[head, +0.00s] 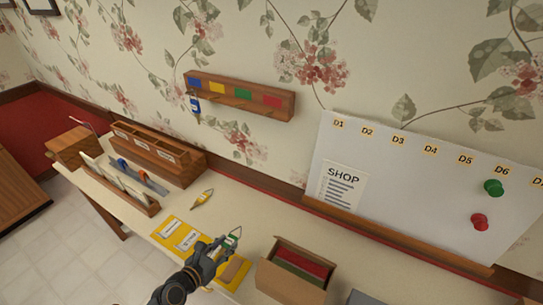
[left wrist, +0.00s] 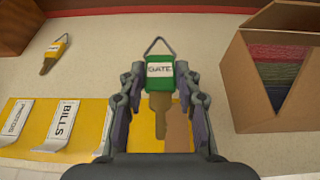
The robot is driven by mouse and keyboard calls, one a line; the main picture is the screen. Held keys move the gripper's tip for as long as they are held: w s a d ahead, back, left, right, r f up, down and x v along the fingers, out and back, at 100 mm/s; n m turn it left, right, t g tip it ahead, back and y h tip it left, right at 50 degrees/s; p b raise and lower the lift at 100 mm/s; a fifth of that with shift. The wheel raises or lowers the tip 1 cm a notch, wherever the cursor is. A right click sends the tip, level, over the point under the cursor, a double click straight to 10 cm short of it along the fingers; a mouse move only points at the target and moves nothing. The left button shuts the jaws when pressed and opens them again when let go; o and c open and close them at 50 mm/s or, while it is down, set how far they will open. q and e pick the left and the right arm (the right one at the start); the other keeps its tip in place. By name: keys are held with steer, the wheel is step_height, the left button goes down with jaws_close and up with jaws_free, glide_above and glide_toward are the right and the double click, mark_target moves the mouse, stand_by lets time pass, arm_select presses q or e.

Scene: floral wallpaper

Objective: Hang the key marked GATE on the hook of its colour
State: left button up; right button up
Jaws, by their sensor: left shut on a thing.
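The key marked GATE (left wrist: 160,72) has a green tag and a wire loop; in the left wrist view it sits between the fingers of my left gripper (left wrist: 160,100). My left gripper (head: 226,244) is shut on it above the yellow mat, and the green tag (head: 234,238) shows in the head view. The hook rack (head: 240,95) on the wall has blue, yellow, green and red squares. The green square (head: 243,95) is third from the left. A blue-tagged key (head: 195,104) hangs below the blue square. My right gripper is out of view.
A yellow-tagged key (head: 203,199) lies on the table. The yellow mat (left wrist: 90,112) holds cards labelled PHOTOS and BILLS. An open cardboard box (head: 290,272) stands right of my left gripper. Wooden organisers (head: 160,150) stand at the left. A whiteboard (head: 410,180) leans at the right.

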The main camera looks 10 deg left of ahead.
arm_select(q)
step_height(320, 180, up, 4)
steer(key=p, duration=0.3)
steer(key=shift+r, duration=0.2)
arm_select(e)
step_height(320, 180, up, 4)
arm_select(q)
steer(key=shift+f, duration=0.2)
steer(key=b+x, duration=0.1)
steer(key=x, duration=0.8)
steer(key=shift+w+f, duration=0.15)
steer(key=shift+w, duration=0.15)
steer(key=b, duration=0.3)
glide_above(250, 230)
steer(key=s, duration=0.1)
step_height(250, 230, down, 5)
steer(key=shift+a+r, duration=0.1)
steer(key=f+b, duration=0.1)
steer(key=f, duration=0.1)
steer(key=w+f+b, duration=0.1)
steer(key=shift+d+f, duration=0.2)
steer(key=shift+f, duration=0.35)
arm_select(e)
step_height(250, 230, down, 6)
arm_select(q)
steer(key=shift+r, duration=0.1)
